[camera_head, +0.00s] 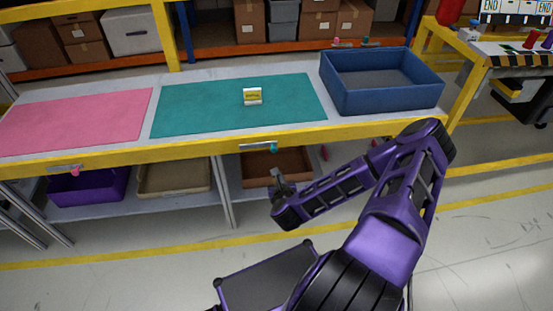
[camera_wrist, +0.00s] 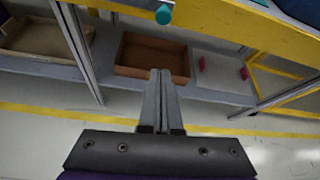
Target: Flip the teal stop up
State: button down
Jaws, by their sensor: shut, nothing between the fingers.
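The teal stop (camera_head: 273,148) sits at the right end of a thin grey bar on the yellow front edge of the workbench, below the teal mat (camera_head: 180,115). The bar lies about level along the edge. In the wrist view the teal stop (camera_wrist: 164,14) shows as a small teal cylinder at the top, beyond my fingertips. My gripper (camera_head: 279,176) is in front of the bench, a little below the stop and apart from it. In the wrist view my gripper (camera_wrist: 161,73) has its two fingers together with nothing between them.
A small white and yellow box (camera_head: 252,96) stands on the teal mat. A blue bin (camera_head: 380,95) is at the bench's right, a pink mat (camera_head: 75,120) at its left. A similar pink stop (camera_head: 75,170) is on the front edge. Trays, including a brown one (camera_wrist: 150,69), fill the lower shelf.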

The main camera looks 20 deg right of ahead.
aim_at(259, 148)
jog(key=b+x, duration=0.2)
jog(key=x, duration=0.8)
jog(key=r, duration=0.2)
jog(key=r+p, duration=0.1)
jog(key=shift+w+a+r, duration=0.25)
jog(key=shift+w+r, duration=0.1)
jog(key=shift+r, duration=0.05)
jog(key=shift+r, duration=0.15)
jog(key=shift+r+n+p, duration=0.25)
jog(key=shift+n+p, duration=0.05)
